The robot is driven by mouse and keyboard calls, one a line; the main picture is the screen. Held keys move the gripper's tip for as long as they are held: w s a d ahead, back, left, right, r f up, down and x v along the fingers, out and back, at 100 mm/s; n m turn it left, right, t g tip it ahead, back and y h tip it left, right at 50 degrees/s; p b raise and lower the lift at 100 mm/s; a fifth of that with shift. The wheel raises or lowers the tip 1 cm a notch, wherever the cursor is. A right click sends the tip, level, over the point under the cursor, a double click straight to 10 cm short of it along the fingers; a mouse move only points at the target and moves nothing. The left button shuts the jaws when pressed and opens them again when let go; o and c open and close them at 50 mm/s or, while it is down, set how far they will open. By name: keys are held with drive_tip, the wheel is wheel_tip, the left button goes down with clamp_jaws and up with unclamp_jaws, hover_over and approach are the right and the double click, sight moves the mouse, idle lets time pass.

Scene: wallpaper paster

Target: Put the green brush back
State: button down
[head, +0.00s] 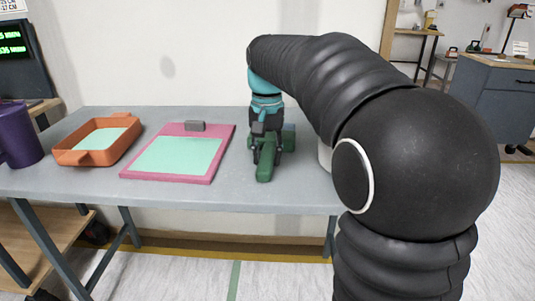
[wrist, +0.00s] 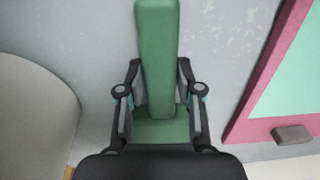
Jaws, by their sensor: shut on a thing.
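The green brush (head: 264,168) has a long flat green handle. My gripper (head: 264,140) is at the back middle of the table, pointing down, and shut on the brush. In the wrist view the brush handle (wrist: 157,45) runs up between the two fingers of my gripper (wrist: 158,82), with a wider green part below it. Whether the brush touches the table is hard to tell. A green and blue thing (head: 288,138) shows just behind my gripper, partly hidden.
An orange tray (head: 82,157) and purple container (head: 18,135) stand farther left on the grey table (head: 225,195). A pale round container (wrist: 35,115) is close beside my gripper.

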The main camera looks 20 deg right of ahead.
drive_tip(key=c, duration=0.8)
unclamp_jaws()
drive_tip(key=shift+f, duration=0.15)
drive_tip(key=shift+o, duration=0.2)
drive_tip(key=shift+f+b, duration=0.3)
drive_tip(key=shift+b, duration=0.3)
wheel_tip(320, 180, up, 14)
drive_tip(key=p, duration=0.1)
drive_tip(key=shift+s+p, duration=0.15)
drive_tip(key=shift+p, duration=0.25)
drive_tip(key=s+f+n+t, duration=0.1)
drive_tip(key=s+f, duration=0.1)
drive_tip(key=s, duration=0.2)
drive_tip(key=s+f+t, duration=0.1)
drive_tip(key=s+f, duration=0.2)
drive_tip(key=s, duration=0.1)
drive_tip(key=s+f+n+t, duration=0.1)
drive_tip(key=s+f, duration=0.1)
drive_tip(key=s, duration=0.3)
drive_tip(key=shift+f+n, duration=0.25)
drive_tip(key=shift+n, duration=0.05)
drive_tip(key=s+f+n+t, duration=0.2)
drive_tip(key=s+f, duration=0.8)
drive_tip(key=f, duration=0.3)
drive_tip(key=shift+t, duration=0.3)
